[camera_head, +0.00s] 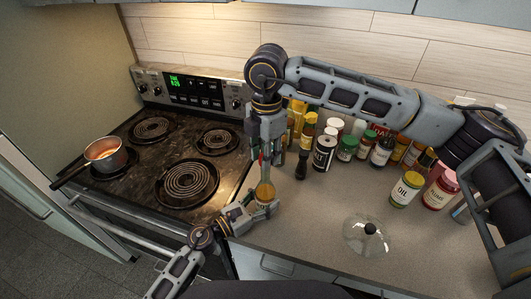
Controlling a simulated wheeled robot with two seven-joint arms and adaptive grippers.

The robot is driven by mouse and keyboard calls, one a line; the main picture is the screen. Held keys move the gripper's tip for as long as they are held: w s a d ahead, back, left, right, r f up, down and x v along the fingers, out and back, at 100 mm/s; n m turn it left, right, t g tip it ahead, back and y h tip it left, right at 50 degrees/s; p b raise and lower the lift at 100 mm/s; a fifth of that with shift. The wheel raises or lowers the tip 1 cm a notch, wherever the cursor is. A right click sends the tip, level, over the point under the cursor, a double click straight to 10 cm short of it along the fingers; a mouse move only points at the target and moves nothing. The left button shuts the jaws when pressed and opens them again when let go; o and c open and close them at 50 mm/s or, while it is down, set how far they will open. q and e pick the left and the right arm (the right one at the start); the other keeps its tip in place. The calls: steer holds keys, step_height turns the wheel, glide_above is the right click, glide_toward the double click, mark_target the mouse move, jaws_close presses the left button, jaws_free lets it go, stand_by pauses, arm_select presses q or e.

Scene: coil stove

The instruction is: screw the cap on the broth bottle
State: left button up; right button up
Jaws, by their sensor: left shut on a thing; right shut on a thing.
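The broth bottle (265,191), with amber contents, stands upright at the counter's left edge beside the stove. My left gripper (262,208) is shut on the bottle from the front left, low on its body. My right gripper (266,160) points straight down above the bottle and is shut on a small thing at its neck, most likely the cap. The fingers hide most of it, so I cannot tell how the cap sits on the neck.
Bottles and jars, such as a green-lidded jar (347,148), crowd the counter's back. Two jars (406,188) (437,191) stand at right. A glass lid (366,237) lies in front. A pot (105,153) sits on the coil stove (190,184).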

steer(key=shift+f, duration=0.9)
steer(key=shift+f, duration=0.5)
stand_by(0.7)
steer(key=shift+m, duration=3.4)
steer(key=o, duration=0.7)
steer(key=shift+r, duration=2.2)
